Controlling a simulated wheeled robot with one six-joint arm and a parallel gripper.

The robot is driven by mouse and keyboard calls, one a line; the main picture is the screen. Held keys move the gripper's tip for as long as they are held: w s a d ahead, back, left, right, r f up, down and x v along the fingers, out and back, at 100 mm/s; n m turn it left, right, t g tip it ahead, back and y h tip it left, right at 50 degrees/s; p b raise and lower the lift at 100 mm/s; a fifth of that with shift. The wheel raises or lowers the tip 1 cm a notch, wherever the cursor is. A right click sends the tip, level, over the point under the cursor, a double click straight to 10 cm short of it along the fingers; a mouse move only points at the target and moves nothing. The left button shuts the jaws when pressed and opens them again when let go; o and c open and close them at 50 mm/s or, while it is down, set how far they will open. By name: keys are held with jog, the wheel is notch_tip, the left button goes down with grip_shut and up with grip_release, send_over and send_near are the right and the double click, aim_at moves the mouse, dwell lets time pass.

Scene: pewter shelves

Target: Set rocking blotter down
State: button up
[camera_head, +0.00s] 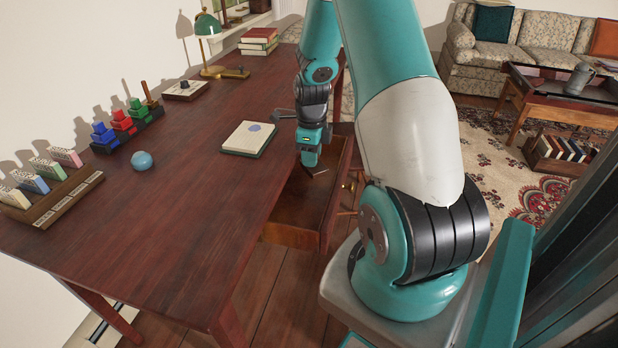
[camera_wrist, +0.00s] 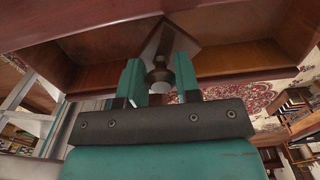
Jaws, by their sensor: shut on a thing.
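My gripper (camera_head: 309,160) is shut on a small knob, the handle of the rocking blotter (camera_wrist: 170,38), in the wrist view. The blotter has a dark, angular body and shows beyond my fingertips (camera_wrist: 160,75). In the head view my gripper hangs at the desk's right edge, over the open wooden drawer (camera_head: 292,228). A dark bit below the fingers there may be the blotter, mostly hidden. The drawer's inside also shows in the wrist view (camera_wrist: 235,58), behind the blotter. I cannot tell whether the blotter touches the drawer.
On the desk (camera_head: 190,200) stand a notepad (camera_head: 248,139), a blue dome (camera_head: 142,161), a card rack (camera_head: 62,205), a stamp rack (camera_head: 127,133), a small box (camera_head: 186,90), a green lamp (camera_head: 207,28) and books (camera_head: 258,42). The desk's near middle is clear.

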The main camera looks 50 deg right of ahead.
notch_tip(320, 180, down, 7)
jog(key=shift+r+b, duration=0.1)
jog(key=shift+b, duration=0.2)
jog(key=shift+f, duration=0.2)
jog(key=o, duration=0.8)
jog(key=shift+o, duration=0.2)
